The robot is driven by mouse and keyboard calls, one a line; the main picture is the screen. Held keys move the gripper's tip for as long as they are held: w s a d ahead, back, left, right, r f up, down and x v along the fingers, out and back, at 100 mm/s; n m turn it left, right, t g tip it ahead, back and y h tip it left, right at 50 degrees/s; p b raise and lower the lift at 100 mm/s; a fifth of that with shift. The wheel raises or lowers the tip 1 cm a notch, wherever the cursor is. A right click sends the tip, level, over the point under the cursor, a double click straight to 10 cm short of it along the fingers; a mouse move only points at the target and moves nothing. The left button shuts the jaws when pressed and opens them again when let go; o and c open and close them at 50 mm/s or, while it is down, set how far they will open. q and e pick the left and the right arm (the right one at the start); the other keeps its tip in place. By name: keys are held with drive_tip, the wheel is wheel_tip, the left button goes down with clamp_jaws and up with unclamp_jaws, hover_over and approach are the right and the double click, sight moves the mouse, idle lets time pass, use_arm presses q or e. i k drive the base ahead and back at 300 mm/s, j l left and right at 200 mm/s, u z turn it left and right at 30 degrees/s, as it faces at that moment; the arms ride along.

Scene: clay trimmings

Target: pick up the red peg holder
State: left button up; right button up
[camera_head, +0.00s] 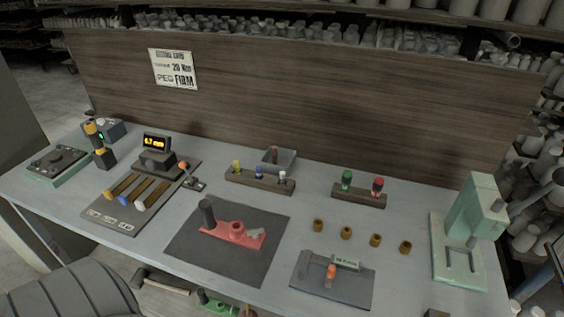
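A red holder-like piece (236,233) lies on a dark mat (203,256) in the middle front of the table. It has a raised round socket near its middle, a dark upright cylinder (207,213) at its left end and a small grey piece (255,233) at its right end. A separate wooden block (359,199) farther back right bears a green-topped piece (347,179) and a red-topped piece (377,187). Neither of my grippers shows in the head view, and nothing holds the red piece.
Several small brown cups (347,233) stand right of the mat. A grey plate (352,289) with an orange peg lies in front of them. A pale green press (470,235) stands at the right end. A rack (260,182) and display unit (157,160) stand behind. A wooden panel (300,100) closes the back.

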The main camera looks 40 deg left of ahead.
sight(235, 231)
drive_tip(key=u, duration=1.55)
drive_tip(key=i+j+z, duration=0.1)
drive_tip(key=j, duration=0.25)
